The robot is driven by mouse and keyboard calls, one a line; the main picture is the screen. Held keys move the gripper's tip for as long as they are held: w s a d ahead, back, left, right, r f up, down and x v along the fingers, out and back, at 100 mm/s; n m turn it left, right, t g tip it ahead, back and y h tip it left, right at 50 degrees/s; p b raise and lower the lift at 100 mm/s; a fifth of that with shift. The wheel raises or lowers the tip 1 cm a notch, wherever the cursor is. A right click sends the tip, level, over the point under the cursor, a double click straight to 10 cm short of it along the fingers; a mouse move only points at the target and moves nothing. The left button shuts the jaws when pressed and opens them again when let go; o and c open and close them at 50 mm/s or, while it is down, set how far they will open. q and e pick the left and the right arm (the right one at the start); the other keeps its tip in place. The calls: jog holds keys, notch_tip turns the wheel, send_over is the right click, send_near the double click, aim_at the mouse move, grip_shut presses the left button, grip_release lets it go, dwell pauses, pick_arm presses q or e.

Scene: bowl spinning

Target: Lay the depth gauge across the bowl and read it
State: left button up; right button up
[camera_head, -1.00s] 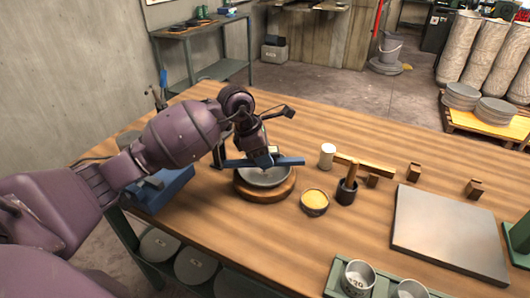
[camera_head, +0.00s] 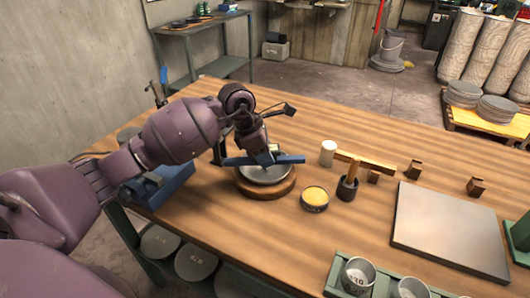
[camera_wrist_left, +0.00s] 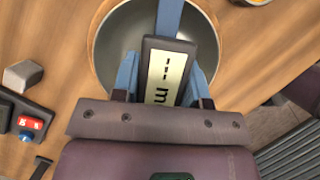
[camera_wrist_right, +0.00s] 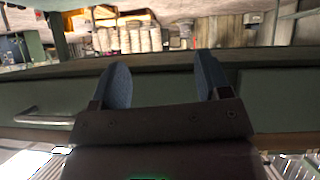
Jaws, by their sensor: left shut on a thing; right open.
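The bowl (camera_head: 264,176) is a shallow grey metal dish on a round wooden base (camera_head: 262,193), left of the table's middle. The depth gauge is a blue bar (camera_head: 290,159) that spans over the bowl's far part in the head view. My left gripper (camera_head: 262,156) is above the bowl, shut on the gauge. In the left wrist view the gauge's display (camera_wrist_left: 165,78) reads dashes and an "m", with no digits visible. The bowl (camera_wrist_left: 120,40) shows beneath it. I cannot tell whether the bar touches the rim. My right gripper (camera_wrist_right: 163,75) is open and empty.
Right of the bowl stand a yellow-filled dish (camera_head: 315,197), a dark cup with a wooden handle (camera_head: 347,188), a white cylinder (camera_head: 328,152) and a wooden bar (camera_head: 365,163). A grey plate (camera_head: 450,230) and a green tray with metal cups (camera_head: 358,275) lie farther right.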

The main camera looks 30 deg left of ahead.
pick_arm(q)
jog(key=o, duration=1.1)
jog(key=shift+o, duration=0.2)
jog(key=shift+a+r, duration=0.1)
jog(key=shift+r, duration=0.2)
jog(key=v, duration=1)
jog(key=shift+p, duration=0.45)
jog(key=shift+r, duration=0.1)
